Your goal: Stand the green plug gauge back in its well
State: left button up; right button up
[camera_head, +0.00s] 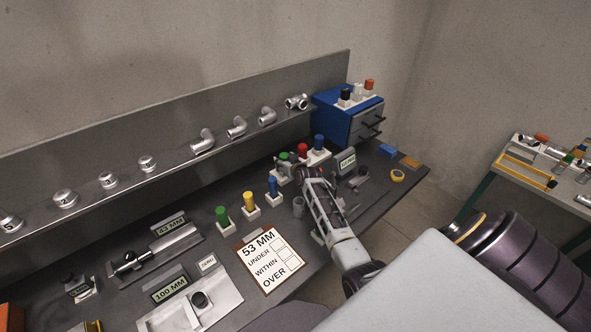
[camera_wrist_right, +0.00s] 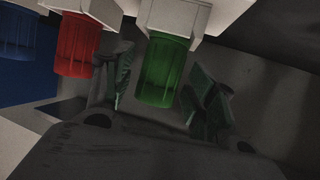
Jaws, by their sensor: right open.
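A green plug gauge (camera_wrist_right: 166,68) shows in the right wrist view, its handle projecting from a white block (camera_wrist_right: 177,15). My right gripper (camera_wrist_right: 157,92) is open, one finger on each side of the green handle, with visible gaps. Another green gauge (camera_head: 222,215) stands upright in a white block nearer the front. I cannot tell from the pictures which green gauge is the task's. My left gripper is not in view.
A red gauge (camera_head: 302,150) and a blue gauge (camera_head: 319,142) stand close beside the green one. Yellow (camera_head: 249,201) and blue (camera_head: 273,186) gauges stand nearer the front. A blue drawer cabinet (camera_head: 340,118) is behind. A clipboard (camera_head: 268,258) lies in front.

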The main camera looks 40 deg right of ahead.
jog(key=v, duration=1.2)
jog(key=shift+r+b, duration=0.3)
jog(key=shift+a, duration=0.15)
dwell(0.5)
jog(key=shift+s, duration=0.1)
